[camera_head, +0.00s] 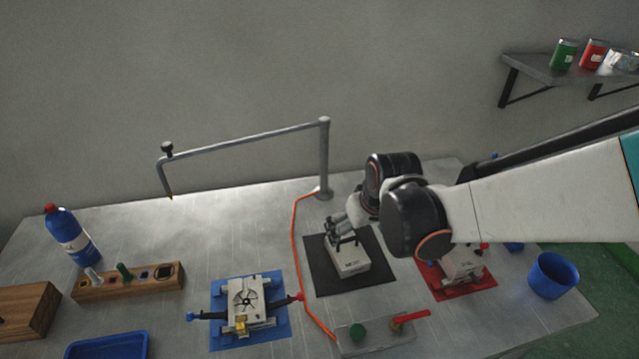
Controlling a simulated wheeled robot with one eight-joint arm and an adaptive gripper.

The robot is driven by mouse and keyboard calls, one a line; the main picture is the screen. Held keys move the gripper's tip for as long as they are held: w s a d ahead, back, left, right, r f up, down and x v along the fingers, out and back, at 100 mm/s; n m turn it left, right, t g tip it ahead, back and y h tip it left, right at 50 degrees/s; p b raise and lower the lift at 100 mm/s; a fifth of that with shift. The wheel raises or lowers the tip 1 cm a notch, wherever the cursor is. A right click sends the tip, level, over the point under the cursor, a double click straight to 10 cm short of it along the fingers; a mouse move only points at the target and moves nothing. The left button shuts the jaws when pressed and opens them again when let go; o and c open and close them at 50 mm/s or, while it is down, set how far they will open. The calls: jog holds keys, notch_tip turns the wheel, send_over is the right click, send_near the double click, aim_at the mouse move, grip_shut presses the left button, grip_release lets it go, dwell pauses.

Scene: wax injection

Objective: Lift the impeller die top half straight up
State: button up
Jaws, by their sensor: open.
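A pale grey die block (348,262) with small dark lettering and a dark handle on top sits on the black mat (322,285). I take it for the impeller die top half; the lettering is too small to read. My gripper (342,237) is at the handle, over the back part of the block, with its fingers pointing down. It is open; whether the fingers touch the handle cannot be told. My wrist is behind and to the right.
Another die (462,267) sits on the red mat (482,287), partly behind my arm. A grey post with a bent arm (324,155) and an orange hose (294,245) stand close left. A plate with green and red handles (375,338) lies in front. A blue cup (553,275) stands right.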

aim_at(348, 241)
jog(key=b+x, duration=0.3)
jog(key=x, duration=0.6)
jog(key=b+x, duration=0.2)
jog(key=x, duration=0.3)
jog(key=shift+w+b, duration=0.2)
jog(key=shift+b, duration=0.1)
jog(key=shift+r, duration=0.1)
jog(key=shift+c, duration=0.6)
jog(key=c, duration=1.7)
jog(key=shift+r, duration=0.1)
